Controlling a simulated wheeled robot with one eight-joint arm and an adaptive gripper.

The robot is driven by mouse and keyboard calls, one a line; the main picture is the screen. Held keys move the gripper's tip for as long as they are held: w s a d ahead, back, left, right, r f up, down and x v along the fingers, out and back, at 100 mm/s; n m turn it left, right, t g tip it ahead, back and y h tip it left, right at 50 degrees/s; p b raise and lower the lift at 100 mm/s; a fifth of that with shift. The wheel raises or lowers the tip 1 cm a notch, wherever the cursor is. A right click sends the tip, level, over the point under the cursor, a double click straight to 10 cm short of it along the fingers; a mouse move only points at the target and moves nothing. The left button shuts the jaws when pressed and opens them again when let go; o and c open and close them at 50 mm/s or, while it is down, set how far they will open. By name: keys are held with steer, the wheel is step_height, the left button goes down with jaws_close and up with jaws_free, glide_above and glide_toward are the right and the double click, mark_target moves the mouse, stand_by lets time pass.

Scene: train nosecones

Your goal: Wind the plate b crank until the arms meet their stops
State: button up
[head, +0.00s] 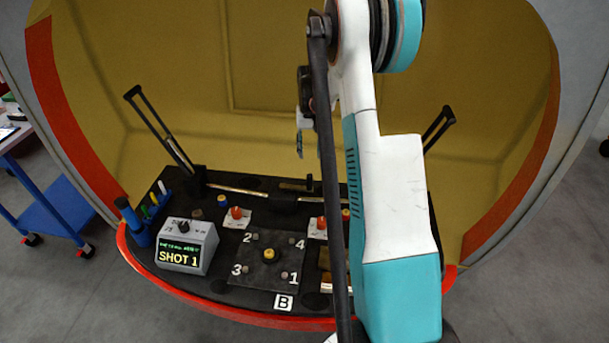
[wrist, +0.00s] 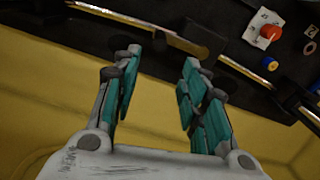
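Plate B (head: 257,281) is a dark square plate on the black deck, with the label B (head: 283,302) at its front edge. It has bolts by the numbers 1 to 4 and a yellow-topped hub (head: 268,255) in the middle. I cannot make out a crank handle on it. Two black looped arms stand tilted, one at the left (head: 160,130) and one at the right (head: 437,129). My gripper (wrist: 160,68) is open and empty in the wrist view, above the deck's far edge. In the head view it is partly hidden by my arm, behind the plate.
A grey box reading SHOT 1 (head: 187,247) stands left of the plate. Orange knobs sit on white cards, one at the left (head: 237,213). Coloured tools (head: 150,212) stand at the deck's left end. Metal bars (wrist: 150,28) run along the far edge. My arm hides the deck's right side.

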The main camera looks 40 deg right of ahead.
mark_target(310, 175)
step_height(310, 175, down, 14)
steer(key=b, duration=0.4)
steer(key=shift+r, duration=0.15)
jaws_close()
